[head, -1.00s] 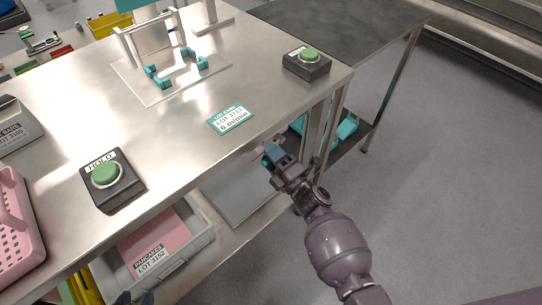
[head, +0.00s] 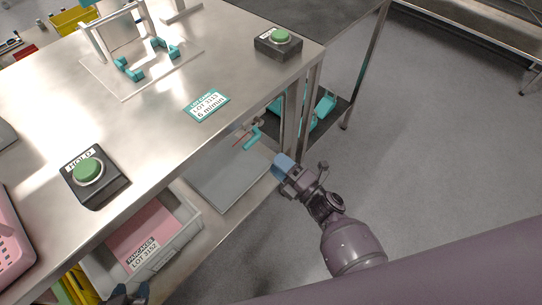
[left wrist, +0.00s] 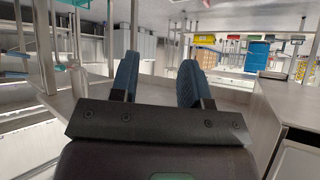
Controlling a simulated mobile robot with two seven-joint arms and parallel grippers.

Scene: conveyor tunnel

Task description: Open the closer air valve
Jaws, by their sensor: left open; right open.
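Under the right edge of the steel table, a small valve-like fitting with a teal handle (head: 252,138) and a reddish part beside it shows. Which air valve it is, and whether it is open, I cannot tell. My right gripper (head: 281,166) has blue fingertips and is open, a short way right of and below the teal handle, apart from it. My left gripper (head: 131,293) is low at the left, partly cut off by the frame edge. In the left wrist view my left gripper (left wrist: 157,78) is open with nothing between its fingers.
The steel table (head: 150,130) carries a HOLD button box (head: 93,178), another green-button box (head: 278,44), a lot card (head: 207,105) and a teal fixture. A grey crate (head: 150,240) with a pink PANCAKES card is on the lower shelf.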

